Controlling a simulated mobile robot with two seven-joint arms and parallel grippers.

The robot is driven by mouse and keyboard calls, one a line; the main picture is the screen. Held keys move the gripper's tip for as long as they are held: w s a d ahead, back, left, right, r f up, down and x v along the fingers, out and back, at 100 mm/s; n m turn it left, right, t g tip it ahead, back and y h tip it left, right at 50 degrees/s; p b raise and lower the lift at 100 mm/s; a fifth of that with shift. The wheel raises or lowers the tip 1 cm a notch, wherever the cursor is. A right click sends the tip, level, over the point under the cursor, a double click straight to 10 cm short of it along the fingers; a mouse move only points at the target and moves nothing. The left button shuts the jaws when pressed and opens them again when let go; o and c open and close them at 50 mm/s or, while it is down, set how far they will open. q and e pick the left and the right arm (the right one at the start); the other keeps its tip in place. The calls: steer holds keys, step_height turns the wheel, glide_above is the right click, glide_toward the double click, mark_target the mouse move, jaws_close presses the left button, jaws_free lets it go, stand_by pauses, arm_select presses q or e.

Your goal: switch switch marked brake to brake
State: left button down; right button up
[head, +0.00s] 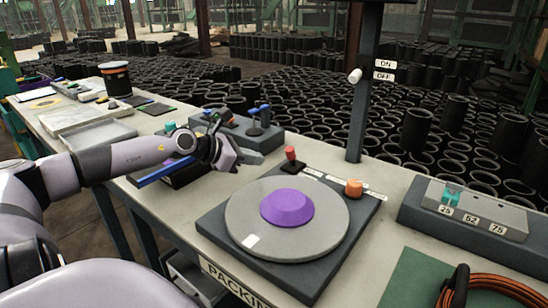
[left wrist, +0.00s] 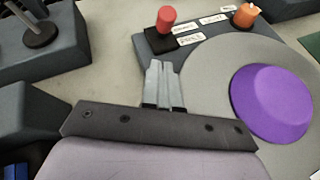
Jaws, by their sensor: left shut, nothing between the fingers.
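A red-knobbed switch (head: 290,154) stands on a black base at the far left corner of the turntable's dark plate. It also shows at the top of the left wrist view (left wrist: 166,16), with small white labels (left wrist: 191,36) beside it; their print is too small to read surely. I cannot tell which position the switch is in. My left gripper (head: 255,157) is shut and empty, a little left of the red switch in the head view. In the left wrist view its fingertips (left wrist: 163,66) point towards the switch, apart from it. My right gripper is not in view.
The grey turntable disc (head: 240,215) with a purple hub (head: 287,207) lies right of the gripper. An orange knob (head: 353,187) is at the plate's right corner. A dark box with blue-tipped levers (head: 257,121) stands behind the gripper. A post (head: 363,100) rises behind the plate.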

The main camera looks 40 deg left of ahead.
mark_target(291, 159)
arm_select(q)
steer(key=shift+w+f, duration=0.25)
steer(key=shift+w, duration=0.2)
steer(key=shift+x, duration=0.8)
steer(key=shift+w+d+r+p, duration=0.2)
steer(key=shift+w+d+r, duration=0.05)
steer(key=shift+w, duration=0.25)
steer(key=shift+w+d+r+p, duration=0.2)
steer(key=shift+w+d+r, duration=0.05)
steer(key=shift+w, duration=0.25)
steer(key=shift+w+d+r, duration=0.1)
steer(key=shift+w+d, duration=0.1)
steer(key=shift+w, duration=0.25)
steer(key=shift+w+d, duration=0.1)
steer(key=shift+w, duration=0.15)
steer(key=shift+w+r+p, duration=0.15)
steer(key=shift+r+p, duration=0.2)
steer(key=shift+p, duration=0.5)
steer(key=shift+g, duration=0.3)
